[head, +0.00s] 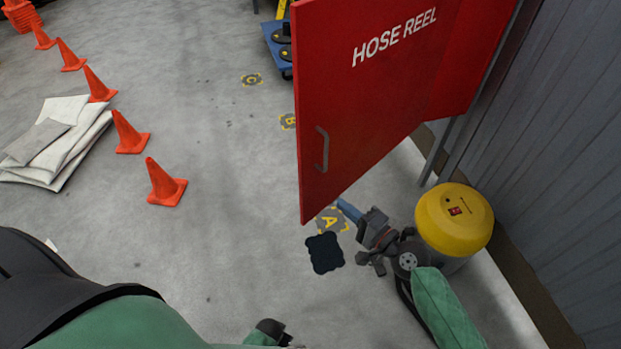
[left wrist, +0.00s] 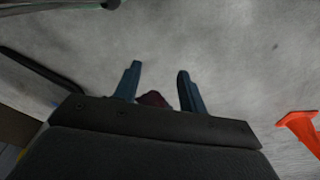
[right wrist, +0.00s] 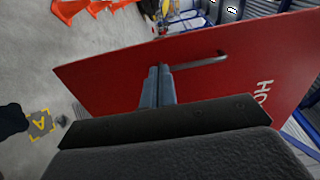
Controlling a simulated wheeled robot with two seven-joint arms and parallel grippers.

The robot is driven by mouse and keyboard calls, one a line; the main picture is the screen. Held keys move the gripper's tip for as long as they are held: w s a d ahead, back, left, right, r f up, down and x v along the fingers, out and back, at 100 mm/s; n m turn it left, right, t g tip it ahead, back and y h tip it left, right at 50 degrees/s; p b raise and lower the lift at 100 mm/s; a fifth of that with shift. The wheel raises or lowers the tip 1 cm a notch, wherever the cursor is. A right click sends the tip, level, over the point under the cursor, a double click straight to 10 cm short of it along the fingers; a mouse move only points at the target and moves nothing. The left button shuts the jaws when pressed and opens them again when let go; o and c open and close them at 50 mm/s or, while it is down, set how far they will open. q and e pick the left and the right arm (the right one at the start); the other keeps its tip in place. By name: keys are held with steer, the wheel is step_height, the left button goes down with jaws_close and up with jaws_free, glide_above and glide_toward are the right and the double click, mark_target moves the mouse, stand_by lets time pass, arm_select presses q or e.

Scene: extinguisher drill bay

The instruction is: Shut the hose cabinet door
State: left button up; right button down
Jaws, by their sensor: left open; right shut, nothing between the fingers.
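The red hose cabinet door (head: 365,100) stands open, its lettered face toward me and a grey bar handle (head: 322,149) near its free edge. The red cabinet (head: 462,75) is behind it at the right, against the wall. My right gripper (head: 345,207) is shut and empty, by the door's lower edge in the head view. In the right wrist view its fingertips (right wrist: 159,70) overlap the door (right wrist: 240,75) near one end of the handle (right wrist: 200,62); I cannot tell whether they touch. My left gripper (left wrist: 158,76) is open and empty above bare floor.
A yellow-topped drum (head: 453,215) stands right beside my right forearm, near the grey wall (head: 545,130). Orange cones (head: 165,185) line the left, by stacked pale sheets (head: 55,140). A dark mat (head: 324,253) lies near floor mark A. The middle floor is clear.

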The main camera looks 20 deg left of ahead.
steer(key=p, duration=0.4)
glide_toward(302, 173)
steer(key=x, duration=0.2)
steer(key=p+x, duration=0.1)
steer(key=x, duration=0.3)
steer(key=shift+d+r, duration=0.1)
steer(key=shift+r, duration=0.05)
arm_select(q)
steer(key=s+a+f, duration=0.4)
steer(key=s+f, duration=0.2)
steer(key=f, duration=0.3)
steer(key=shift+s+a, duration=0.2)
steer(key=shift+s, duration=0.2)
arm_select(e)
steer(key=shift+w+a, duration=0.25)
steer(key=shift+a, duration=0.2)
steer(key=shift+w+a, duration=0.1)
